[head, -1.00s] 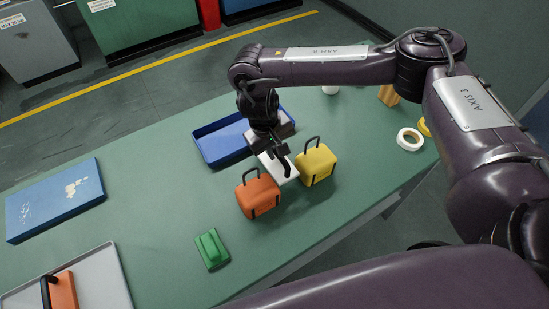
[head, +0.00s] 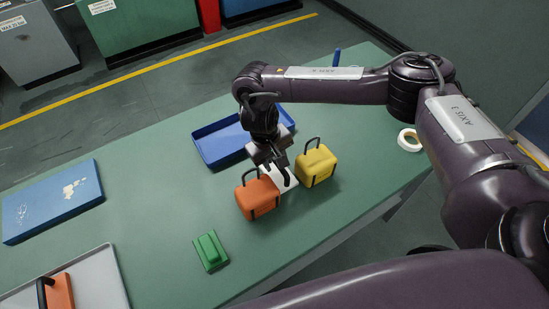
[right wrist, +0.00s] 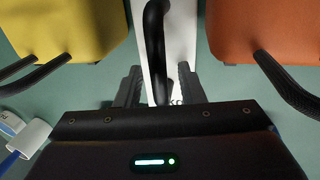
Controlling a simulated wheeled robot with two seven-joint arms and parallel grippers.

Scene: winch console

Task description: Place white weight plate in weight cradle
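The white weight plate (head: 292,181) stands on the green table between an orange weight and a yellow weight, partly hidden by my right gripper. In the right wrist view the white plate (right wrist: 180,45) has a black upright handle (right wrist: 156,40). My right gripper (head: 277,172) is just above the plate. Its two fingers (right wrist: 160,88) are apart, one on each side of the handle, with gaps visible. My left gripper is out of view. I cannot tell for sure which item is the weight cradle; a grey tray (head: 95,270) at the lower left holds an orange block with a black handle.
The orange weight (head: 257,197) and yellow weight (head: 316,166) stand close on either side. A blue tray (head: 212,160) lies behind the gripper. A green block (head: 211,251), a blue panel (head: 50,205) and a white ring (head: 409,140) are also on the table. The middle left is clear.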

